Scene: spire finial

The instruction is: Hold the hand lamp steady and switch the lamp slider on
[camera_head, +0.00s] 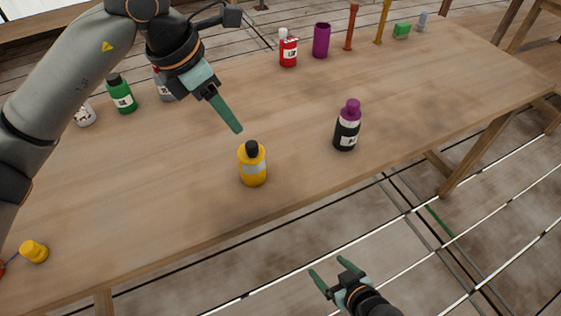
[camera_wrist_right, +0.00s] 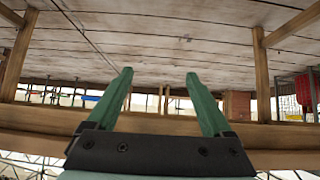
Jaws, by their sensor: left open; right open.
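I cannot tell for sure which item is the hand lamp, and no slider can be made out. A yellow bottle-shaped item (camera_head: 252,168) with a black top and pale label stands upright near the table's front edge. A black one (camera_head: 346,133) with a purple top and white label stands upright to its right. My left gripper (camera_head: 236,129) points down above the table, just up and left of the yellow item, apart from it; it is open and empty. My right gripper (camera_head: 328,267) is open and empty, off the table's front edge; its two green fingers show spread in the wrist view (camera_wrist_right: 159,73).
The wooden table (camera_head: 190,215) has clear room around the middle. A green bottle (camera_head: 121,96), red bottle (camera_head: 288,50), purple cup (camera_head: 321,41) and green block (camera_head: 402,30) stand along the back. A small yellow item (camera_head: 34,251) is at the left front.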

